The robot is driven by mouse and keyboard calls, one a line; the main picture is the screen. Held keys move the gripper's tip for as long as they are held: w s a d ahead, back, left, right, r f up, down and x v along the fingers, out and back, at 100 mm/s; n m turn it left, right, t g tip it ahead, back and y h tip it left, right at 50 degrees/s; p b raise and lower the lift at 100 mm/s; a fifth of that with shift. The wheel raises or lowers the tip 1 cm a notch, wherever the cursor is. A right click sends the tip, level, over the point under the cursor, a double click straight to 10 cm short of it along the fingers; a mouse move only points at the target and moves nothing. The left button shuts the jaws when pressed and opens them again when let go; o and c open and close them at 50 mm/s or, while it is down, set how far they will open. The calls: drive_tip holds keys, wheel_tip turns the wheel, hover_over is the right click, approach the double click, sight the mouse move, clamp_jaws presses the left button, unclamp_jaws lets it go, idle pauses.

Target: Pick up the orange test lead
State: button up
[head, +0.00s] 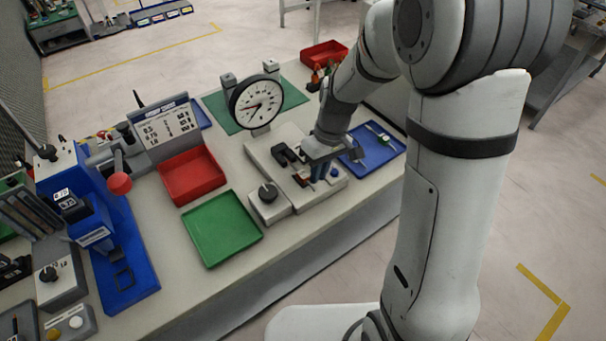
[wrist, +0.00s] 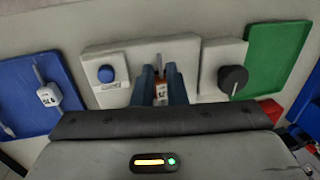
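A small orange-red piece with a white label (wrist: 161,88), which looks like the orange test lead, shows between my fingers in the wrist view. It stands at the pale test fixture (wrist: 120,52). In the head view a red piece (head: 302,178) shows beside my fingers, low on the same fixture (head: 262,150). My gripper (head: 320,173) points down over the fixture's right part. Its two blue-grey fingers (wrist: 162,80) stand on either side of the orange piece. I cannot tell whether they touch it. The lower part of the piece is hidden.
The fixture carries a blue button (wrist: 106,74) and a black knob (wrist: 233,78). A dial gauge (head: 256,103) stands behind. A green tray (head: 222,229) and a red tray (head: 192,175) lie left, a blue tray (head: 378,156) right.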

sight(313, 187)
drive_tip(key=f, duration=0.2)
drive_tip(key=a+f, duration=0.1)
drive_tip(key=f, duration=0.1)
drive_tip(key=shift+f+p, duration=0.1)
drive_tip(key=shift+p, duration=0.2)
drive_tip(key=shift+c, duration=0.2)
clamp_jaws()
drive_tip(key=shift+w, duration=0.1)
